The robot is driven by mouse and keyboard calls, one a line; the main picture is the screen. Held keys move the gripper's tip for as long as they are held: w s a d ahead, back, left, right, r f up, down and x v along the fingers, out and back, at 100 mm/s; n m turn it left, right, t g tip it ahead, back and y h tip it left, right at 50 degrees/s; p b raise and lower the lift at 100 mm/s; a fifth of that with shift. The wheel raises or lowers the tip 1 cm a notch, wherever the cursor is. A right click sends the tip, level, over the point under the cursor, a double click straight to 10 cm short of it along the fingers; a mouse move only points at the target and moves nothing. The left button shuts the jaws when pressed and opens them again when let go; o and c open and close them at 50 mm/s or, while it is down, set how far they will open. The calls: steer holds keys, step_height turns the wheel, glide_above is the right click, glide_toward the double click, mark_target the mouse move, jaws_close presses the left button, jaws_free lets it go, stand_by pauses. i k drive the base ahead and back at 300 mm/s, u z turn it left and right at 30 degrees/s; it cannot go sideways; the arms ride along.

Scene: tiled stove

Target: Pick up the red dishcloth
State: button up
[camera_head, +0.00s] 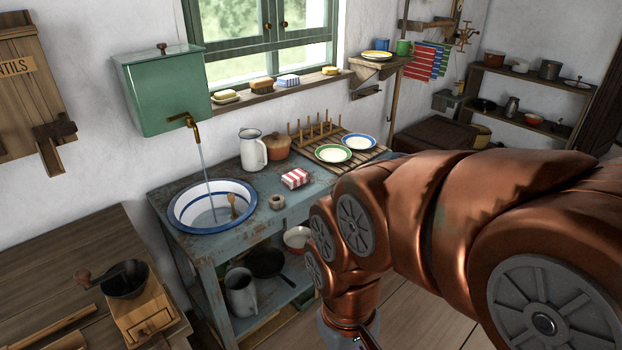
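A folded red-and-white striped cloth (295,178) lies on the worn blue washstand, right of the basin and in front of the brown lidded pot. A red cloth (421,64) also hangs by the shelf at the back right, beside blue and green ones. My copper arm crosses the right side of the view and bends down in front of the washstand. Only a dark piece of my gripper (370,341) shows at the bottom edge, well below and apart from the folded cloth. Its fingertips are out of view, so its opening cannot be judged.
Water runs from the green tank (163,88) into the blue-rimmed basin (183,225). A white jug (252,150), the lidded pot (276,146) and a rack with plates (333,153) stand around the cloth. A small ring-shaped item (277,202) lies in front of it.

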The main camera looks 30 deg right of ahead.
mark_target(294, 179)
steer(key=z, duration=0.45)
steer(key=i, duration=0.6)
steer(key=u, duration=0.65)
steer(key=i, duration=0.55)
steer(key=u, duration=0.35)
